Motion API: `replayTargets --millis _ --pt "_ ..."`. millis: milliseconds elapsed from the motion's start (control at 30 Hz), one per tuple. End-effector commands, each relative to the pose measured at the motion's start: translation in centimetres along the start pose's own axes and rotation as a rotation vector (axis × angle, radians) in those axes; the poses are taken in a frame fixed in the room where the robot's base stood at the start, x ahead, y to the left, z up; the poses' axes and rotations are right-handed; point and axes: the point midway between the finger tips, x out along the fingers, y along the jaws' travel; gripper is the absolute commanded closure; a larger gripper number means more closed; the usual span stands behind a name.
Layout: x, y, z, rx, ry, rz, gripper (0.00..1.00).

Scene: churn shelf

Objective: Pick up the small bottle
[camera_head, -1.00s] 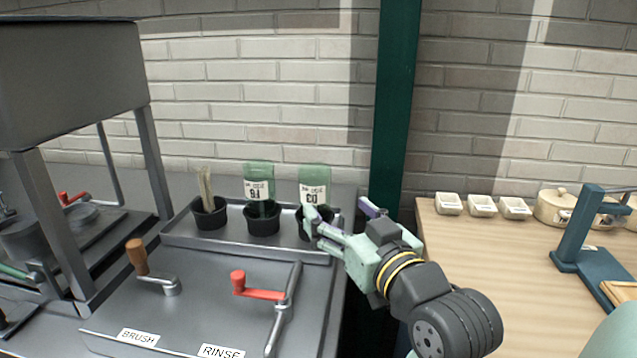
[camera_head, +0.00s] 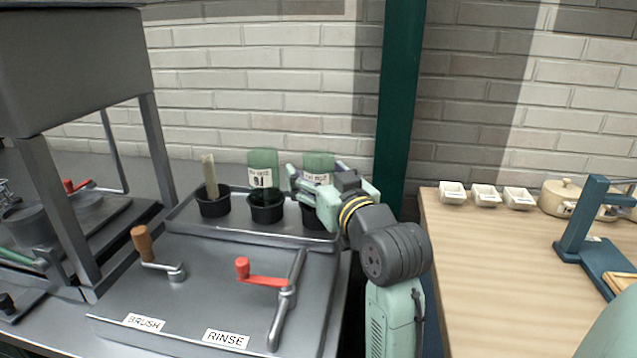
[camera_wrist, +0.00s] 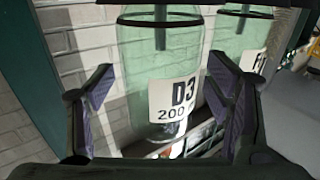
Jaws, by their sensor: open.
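Two green clear bottles stand in black cups on a grey tray. The right one (camera_head: 318,163) has a white label; in the wrist view this bottle (camera_wrist: 140,70) reads "D3 200". The other bottle (camera_head: 262,160) stands to its left in the head view, and shows at the right in the wrist view (camera_wrist: 235,45). They look alike in size in the head view. My gripper (camera_head: 312,180) is open at the D3 bottle, which appears between its fingers in the wrist view. I cannot tell whether a finger touches it. My gripper hides part of its label and cup.
A cup with a pale flat stick (camera_head: 210,178) stands left on the tray (camera_head: 250,236). In front are a red-handled crank (camera_head: 262,278) and a wooden-knobbed lever (camera_head: 142,243). A green post (camera_head: 400,100) rises behind right. A wooden table (camera_head: 490,270) holds small white dishes.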

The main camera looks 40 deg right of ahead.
Motion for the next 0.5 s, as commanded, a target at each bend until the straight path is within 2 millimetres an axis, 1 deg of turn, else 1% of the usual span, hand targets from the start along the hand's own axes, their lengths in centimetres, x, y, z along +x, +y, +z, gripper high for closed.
replayTargets --millis 200,500 --pt "0.07 -0.02 0.00 0.000 0.000 0.000 0.28" --pt "0.04 -0.01 0.02 0.000 0.000 0.000 0.48"
